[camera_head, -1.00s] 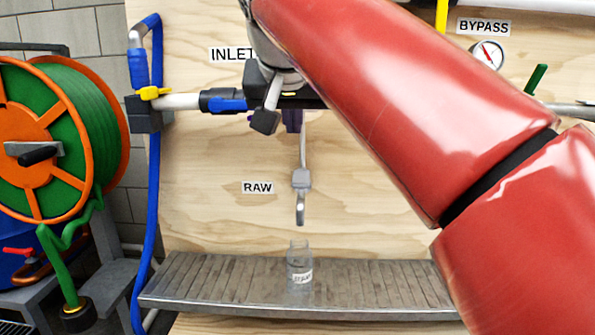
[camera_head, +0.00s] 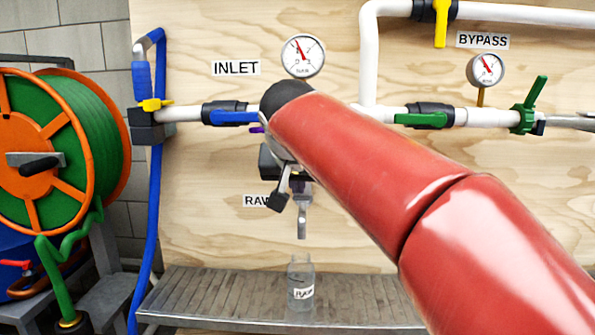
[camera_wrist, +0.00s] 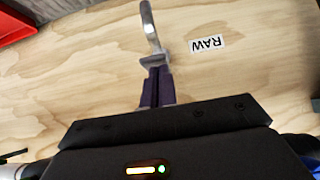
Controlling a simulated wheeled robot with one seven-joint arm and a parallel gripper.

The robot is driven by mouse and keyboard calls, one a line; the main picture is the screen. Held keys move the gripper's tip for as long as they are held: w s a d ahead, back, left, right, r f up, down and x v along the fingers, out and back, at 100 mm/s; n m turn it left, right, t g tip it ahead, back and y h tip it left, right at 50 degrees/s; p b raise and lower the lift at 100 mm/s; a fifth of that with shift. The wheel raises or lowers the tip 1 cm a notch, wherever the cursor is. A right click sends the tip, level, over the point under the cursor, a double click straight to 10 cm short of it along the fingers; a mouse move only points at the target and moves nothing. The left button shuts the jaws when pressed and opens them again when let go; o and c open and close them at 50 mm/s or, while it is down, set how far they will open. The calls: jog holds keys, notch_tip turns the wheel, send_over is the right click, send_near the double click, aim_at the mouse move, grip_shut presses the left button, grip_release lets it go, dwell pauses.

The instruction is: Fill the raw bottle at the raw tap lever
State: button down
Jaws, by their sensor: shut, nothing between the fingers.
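The raw bottle (camera_head: 301,281) is clear, with a white label, and stands upright on the metal shelf directly below the raw tap's spout (camera_head: 302,224). I cannot tell whether it holds water. A purple sliver (camera_head: 257,130), possibly the raw tap lever, shows beside my arm above the RAW label; most of it is hidden. Contact cannot be told.
The slatted metal shelf (camera_head: 220,290) has free room on both sides of the bottle. White pipes with a blue inlet lever (camera_head: 234,117) and a green lever (camera_head: 421,120) cross the plywood panel. A green hose reel (camera_head: 85,125) stands at left.

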jog(key=shift+f, duration=0.2)
jog(key=f+b, duration=0.1)
jog(key=b, duration=0.1)
jog(key=shift+s+t+b, duration=0.1)
jog(key=shift+t+b, duration=0.2)
jog(key=shift+b, duration=0.05)
jog(key=t+b, duration=0.1)
jog(key=b, duration=0.2)
jog(key=f+b, duration=0.1)
jog(key=b, duration=0.2)
jog(key=shift+s+f+t, duration=0.2)
jog(key=shift+f+t, duration=0.05)
jog(key=shift+t, duration=0.15)
dwell(6.2)
